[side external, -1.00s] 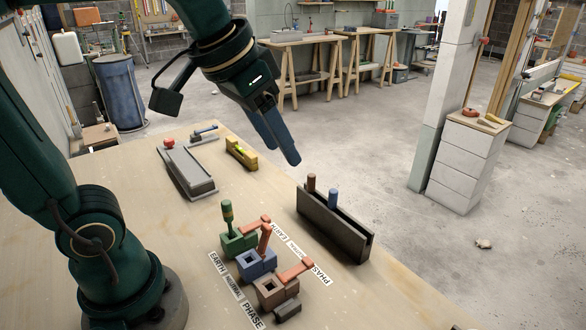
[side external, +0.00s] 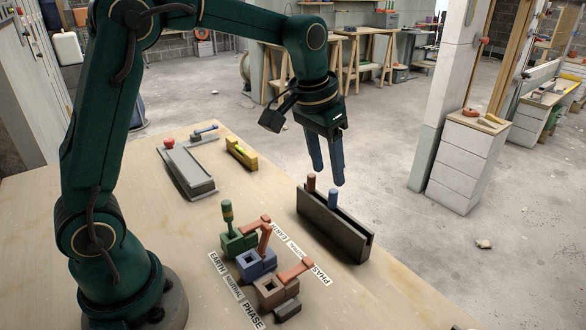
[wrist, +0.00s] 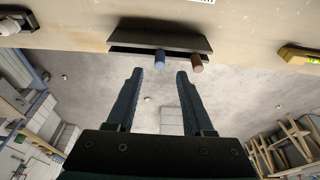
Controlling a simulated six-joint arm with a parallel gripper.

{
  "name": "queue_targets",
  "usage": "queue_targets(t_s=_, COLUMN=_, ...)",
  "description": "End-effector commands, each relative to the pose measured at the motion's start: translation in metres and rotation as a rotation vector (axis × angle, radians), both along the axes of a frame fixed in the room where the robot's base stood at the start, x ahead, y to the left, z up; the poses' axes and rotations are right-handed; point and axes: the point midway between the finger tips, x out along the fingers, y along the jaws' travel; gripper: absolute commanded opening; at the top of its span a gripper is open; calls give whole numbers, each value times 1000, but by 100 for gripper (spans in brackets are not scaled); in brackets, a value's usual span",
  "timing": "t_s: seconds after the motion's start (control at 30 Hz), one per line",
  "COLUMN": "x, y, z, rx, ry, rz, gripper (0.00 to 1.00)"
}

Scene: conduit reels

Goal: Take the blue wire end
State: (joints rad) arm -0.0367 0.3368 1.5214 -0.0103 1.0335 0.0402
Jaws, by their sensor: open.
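The blue wire end (side external: 333,197) stands upright out of the dark grey holder (side external: 345,236), beside a brown wire end (side external: 311,182). In the wrist view the blue wire end (wrist: 159,59) lies ahead of the gap between the fingers, and the brown one (wrist: 197,64) is to its right, ahead of the right finger. My gripper (side external: 327,180) is open and empty, pointing down just above and behind the wire ends in the side view. In the wrist view my gripper (wrist: 159,72) shows both fingers apart with nothing between them.
A green wire end (side external: 227,211) stands in the green block. A yellow level (side external: 241,153) and a grey tray (side external: 187,172) lie farther back.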

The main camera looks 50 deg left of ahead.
Motion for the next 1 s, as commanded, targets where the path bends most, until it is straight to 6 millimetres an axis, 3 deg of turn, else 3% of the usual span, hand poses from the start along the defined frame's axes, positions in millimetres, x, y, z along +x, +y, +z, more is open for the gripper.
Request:
queue_targets(t_s=0.43, x=11, y=0, z=-46, rx=0, ry=3, rz=-1, gripper=52)
queue_targets(t_s=0.97, x=14, y=0, z=-56, rx=0, ry=0, rz=-1, gripper=52)
queue_targets(t_s=1.0, x=14, y=0, z=-56, rx=0, ry=0, rz=-1, gripper=37)
